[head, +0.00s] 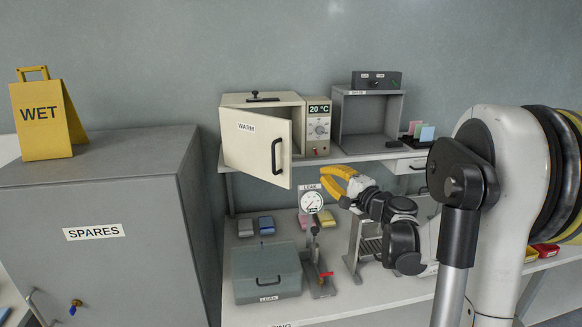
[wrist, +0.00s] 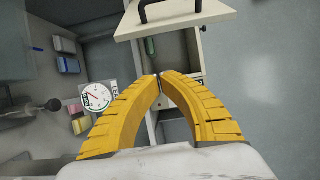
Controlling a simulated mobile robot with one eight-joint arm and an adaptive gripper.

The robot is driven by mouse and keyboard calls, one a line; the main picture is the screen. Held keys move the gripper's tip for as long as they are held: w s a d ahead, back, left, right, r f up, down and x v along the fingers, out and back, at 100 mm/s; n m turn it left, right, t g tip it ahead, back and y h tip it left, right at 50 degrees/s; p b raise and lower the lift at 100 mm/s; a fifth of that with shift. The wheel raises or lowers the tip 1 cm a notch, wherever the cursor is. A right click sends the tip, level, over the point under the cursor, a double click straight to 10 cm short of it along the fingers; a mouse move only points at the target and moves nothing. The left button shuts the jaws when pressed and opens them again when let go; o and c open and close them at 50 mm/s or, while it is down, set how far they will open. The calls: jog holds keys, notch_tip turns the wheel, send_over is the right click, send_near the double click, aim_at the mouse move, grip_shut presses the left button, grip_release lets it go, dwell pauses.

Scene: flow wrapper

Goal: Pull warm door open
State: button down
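The WARM cabinet (head: 262,98) stands on the shelf at centre in the head view. Its cream door (head: 245,145) is swung partly open, with a dark bar handle (head: 277,157) near its free edge. In the wrist view the door (wrist: 185,18) and its handle (wrist: 146,8) show at the top. My gripper (head: 322,176) is to the right of the door and a little below the handle, apart from both. In the wrist view its yellow fingers (wrist: 160,78) come together at the tips, with nothing seen held. The cabinet's inside is mostly hidden in the head view.
A 20 °C control box (head: 317,128) stands right of the cabinet, and an open grey box (head: 368,115) beyond it. Below are a round LEAK gauge (head: 311,201), a toggle clamp (head: 318,270) and a grey-green LEAK box (head: 267,273). A SPARES cabinet (head: 100,210) stands left.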

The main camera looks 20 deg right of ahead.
jog(key=w+a+b, duration=0.1)
jog(key=w, duration=0.9)
jog(key=a, duration=0.1)
jog(key=s+a, duration=0.2)
jog(key=shift+a+f+b, duration=0.1)
jog(key=shift+a+b, duration=0.2)
jog(key=shift+a, duration=0.05)
